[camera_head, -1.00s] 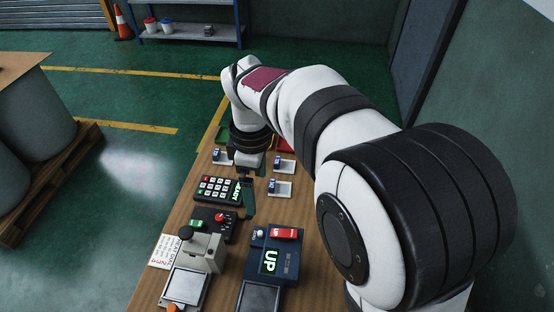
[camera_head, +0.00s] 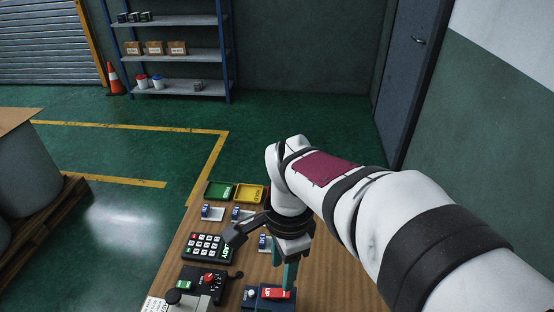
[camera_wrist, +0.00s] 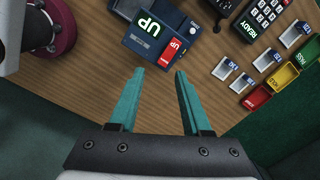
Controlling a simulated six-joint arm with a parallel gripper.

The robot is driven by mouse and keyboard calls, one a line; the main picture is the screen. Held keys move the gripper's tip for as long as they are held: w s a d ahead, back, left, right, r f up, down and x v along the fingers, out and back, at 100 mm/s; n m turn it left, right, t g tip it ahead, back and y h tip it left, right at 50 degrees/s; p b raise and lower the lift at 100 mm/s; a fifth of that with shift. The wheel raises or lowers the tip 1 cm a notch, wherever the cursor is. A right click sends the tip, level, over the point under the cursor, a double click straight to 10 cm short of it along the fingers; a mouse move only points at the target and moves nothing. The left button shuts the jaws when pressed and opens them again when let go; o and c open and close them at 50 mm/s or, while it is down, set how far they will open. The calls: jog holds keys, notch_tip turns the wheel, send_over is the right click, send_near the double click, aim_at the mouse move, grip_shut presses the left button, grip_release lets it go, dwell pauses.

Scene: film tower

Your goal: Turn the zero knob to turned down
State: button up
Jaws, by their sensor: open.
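Neither knob has a readable name, so I cannot tell which is the zero knob. The wrist view shows the blue box (camera_wrist: 135,38), its UP display and the red switch (camera_wrist: 172,48). My gripper (camera_wrist: 160,74) is open and empty, its teal fingers apart near the red switch. In the head view my gripper (camera_head: 289,278) partly hides the box.
A black keypad (camera_head: 208,246) lies behind the black unit. Green (camera_head: 219,191) and yellow (camera_head: 249,194) trays are at the bench's far end, with small blue-and-white holders nearer. Bare wood (camera_wrist: 95,75) lies around the fingers in the wrist view.

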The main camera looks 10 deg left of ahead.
aim_at(251, 292)
jog(key=w+a+f+m, duration=0.3)
jog(key=w+a+f, duration=0.15)
jog(key=a, duration=0.35)
jog(key=shift+h, duration=0.3)
notch_tip(251, 292, down, 15)
jog(key=shift+d+r, duration=0.1)
jog(key=shift+d, duration=0.05)
grip_shut()
